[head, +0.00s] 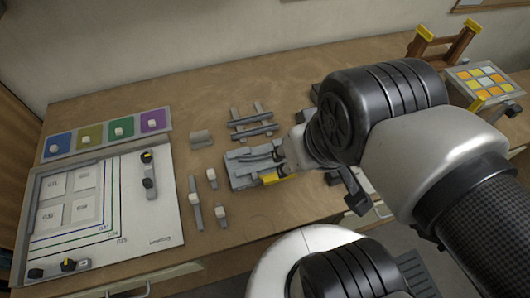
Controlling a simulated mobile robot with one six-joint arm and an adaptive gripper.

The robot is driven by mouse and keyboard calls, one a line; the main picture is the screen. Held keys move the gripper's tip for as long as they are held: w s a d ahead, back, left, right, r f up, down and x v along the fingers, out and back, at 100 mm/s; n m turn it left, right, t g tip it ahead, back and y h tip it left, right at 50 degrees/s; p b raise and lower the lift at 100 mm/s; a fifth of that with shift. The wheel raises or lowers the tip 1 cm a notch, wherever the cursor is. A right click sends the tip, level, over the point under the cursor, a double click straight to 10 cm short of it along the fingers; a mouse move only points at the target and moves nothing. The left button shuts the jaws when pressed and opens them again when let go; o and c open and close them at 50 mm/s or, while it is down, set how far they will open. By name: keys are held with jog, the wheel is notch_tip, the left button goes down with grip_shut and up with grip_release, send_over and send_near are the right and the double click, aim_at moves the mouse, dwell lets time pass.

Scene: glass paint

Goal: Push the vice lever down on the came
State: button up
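The vice (243,171) is a grey block in the middle of the bench. A yellow lever grip (270,179) shows at its front right. A dark strip that looks like the came lies across the top of the vice. I cannot tell whether the lever bears on it. My arm comes in from the right, and its far end is at the right edge of the vice, close to the lever. My gripper's fingers cannot be made out there, and the arm hides part of that area. I cannot tell whether they touch the lever.
A rack with dark came strips (252,124) stands behind the vice. Small grey tools (194,208) lie to its left. A layout board (150,215) and a row of coloured glass panels (107,132) fill the left. A wooden rack (440,52) and a coloured tile panel (484,84) stand at right.

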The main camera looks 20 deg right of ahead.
dwell(0.4)
jog(key=shift+w+r+p, duration=0.2)
jog(key=shift+r+p, duration=0.1)
jog(key=shift+p, duration=0.05)
jog(key=shift+c, duration=1.3)
jog(key=w+p, duration=0.1)
jog(key=w+r+g+p, duration=0.1)
jog(key=w+p, duration=0.1)
jog(key=w+r+g+p, duration=0.1)
jog(key=w, duration=0.1)
jog(key=shift+r, duration=0.15)
jog(key=c, duration=0.4)
jog(key=w+g+p, duration=0.1)
jog(key=w+p, duration=0.2)
jog(key=w, duration=0.1)
jog(key=shift+g+p, duration=0.3)
jog(key=shift+p, duration=0.05)
grip_shut()
jog(key=w+f+g+p, duration=0.3)
jog(key=w+f+p, duration=0.3)
jog(key=s+f, duration=0.2)
jog(key=f, duration=0.4)
jog(key=s+f+b, duration=0.1)
jog(key=s+f, duration=0.2)
jog(key=f, duration=0.3)
jog(key=shift+s+f, duration=0.25)
jog(key=shift+f, duration=0.05)
